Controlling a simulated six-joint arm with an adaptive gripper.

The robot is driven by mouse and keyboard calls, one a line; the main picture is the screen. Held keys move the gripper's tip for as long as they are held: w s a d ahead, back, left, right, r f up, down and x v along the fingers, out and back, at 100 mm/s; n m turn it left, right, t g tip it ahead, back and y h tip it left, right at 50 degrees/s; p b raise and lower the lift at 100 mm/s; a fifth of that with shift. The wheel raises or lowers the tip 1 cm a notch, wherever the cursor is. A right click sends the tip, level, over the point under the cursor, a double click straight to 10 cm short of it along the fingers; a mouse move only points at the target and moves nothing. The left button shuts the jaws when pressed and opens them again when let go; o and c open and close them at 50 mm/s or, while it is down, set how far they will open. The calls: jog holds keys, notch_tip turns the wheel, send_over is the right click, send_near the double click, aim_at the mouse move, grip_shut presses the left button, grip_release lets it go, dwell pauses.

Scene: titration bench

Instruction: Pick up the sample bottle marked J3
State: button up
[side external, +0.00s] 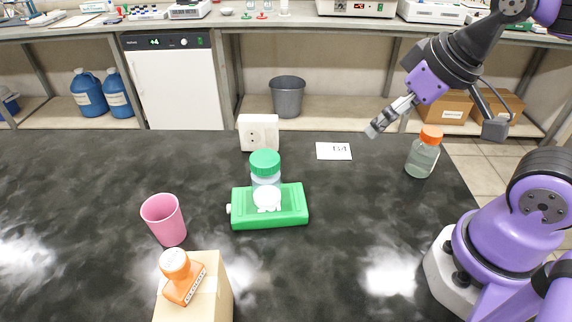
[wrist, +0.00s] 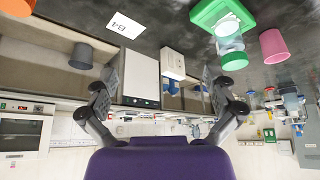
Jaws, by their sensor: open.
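Two capped bottles are in view, and I cannot read J3 on either. A clear bottle with an orange cap (side external: 422,158) stands upright at the right of the black bench, near my arm. A clear bottle with a green cap (side external: 266,180) stands upright at a green case near the middle, seemingly on it; it also shows in the wrist view (wrist: 230,44). My gripper (side external: 384,118) is open and empty, in the air to the left of the orange-capped bottle. In the wrist view its two fingers (wrist: 158,76) are spread wide with nothing between them.
The green case (side external: 290,212) lies mid-bench. A pink cup (side external: 164,220) and a box (side external: 210,295) bearing an orange-handled stamp (side external: 180,276) are at left. A white socket block (side external: 258,132) and a card reading B4 (side external: 334,151) lie behind.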

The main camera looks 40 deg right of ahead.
jog(key=m+g, duration=0.2)
jog(key=g, duration=0.3)
send_over(430, 130)
jog(key=a, duration=0.1)
jog(key=f, duration=0.4)
jog(key=shift+w+a+f, duration=0.1)
jog(key=shift+w+f, duration=0.1)
jog(key=shift+w, duration=0.1)
jog(key=shift+g, duration=0.3)
jog(key=f, duration=0.3)
jog(key=d+f, duration=0.1)
jog(key=f, duration=0.1)
jog(key=shift+s+d+f, duration=0.1)
jog(key=shift+s+f, duration=0.1)
jog(key=shift+s, duration=0.15)
jog(key=shift+s+d+f, duration=0.1)
jog(key=shift+f, duration=2.65)
jog(key=c, duration=1.3)
